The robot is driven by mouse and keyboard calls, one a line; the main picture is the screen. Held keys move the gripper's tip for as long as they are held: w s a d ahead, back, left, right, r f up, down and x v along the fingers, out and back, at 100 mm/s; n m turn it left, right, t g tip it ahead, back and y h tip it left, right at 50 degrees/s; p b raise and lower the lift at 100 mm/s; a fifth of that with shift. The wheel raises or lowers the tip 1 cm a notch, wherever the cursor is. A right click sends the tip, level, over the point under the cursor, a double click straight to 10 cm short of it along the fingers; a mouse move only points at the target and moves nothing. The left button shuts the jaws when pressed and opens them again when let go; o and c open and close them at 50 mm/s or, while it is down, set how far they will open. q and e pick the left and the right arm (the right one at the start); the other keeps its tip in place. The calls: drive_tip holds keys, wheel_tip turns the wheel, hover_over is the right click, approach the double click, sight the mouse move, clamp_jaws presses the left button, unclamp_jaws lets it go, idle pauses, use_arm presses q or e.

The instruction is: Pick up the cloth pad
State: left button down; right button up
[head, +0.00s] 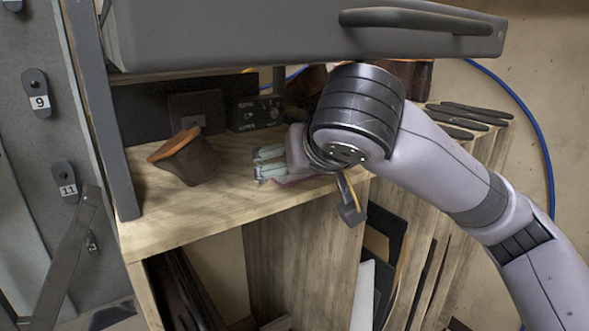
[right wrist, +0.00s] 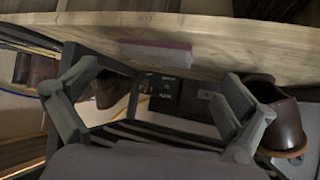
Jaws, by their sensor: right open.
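The cloth pad, thin and pinkish with a pale edge, lies flat on the wooden bench. It shows in the right wrist view (right wrist: 157,52), where the bench is at the top of the picture. In the head view only a purplish strip of the pad (head: 292,180) shows under my right gripper (head: 268,163); my wrist hides the rest. My right gripper is open, with its two fingers spread wide and nothing between them in the right wrist view (right wrist: 158,85). It is close to the pad but not shut on it. My left gripper is not in view.
A brown shoe with an orange-brown sole (head: 187,157) lies on the bench (head: 190,218) to the left. A dark control box (head: 255,113) stands behind. A large grey machine part (head: 290,35) overhangs the bench. Dark soles (head: 465,118) lie at the right.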

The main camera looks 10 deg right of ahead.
drive_tip(key=shift+w, duration=1)
drive_tip(key=p+x, duration=0.1)
drive_tip(key=x, duration=0.4)
drive_tip(key=shift+w, duration=0.35)
drive_tip(key=shift+s, duration=0.1)
drive_tip(key=c, duration=0.9)
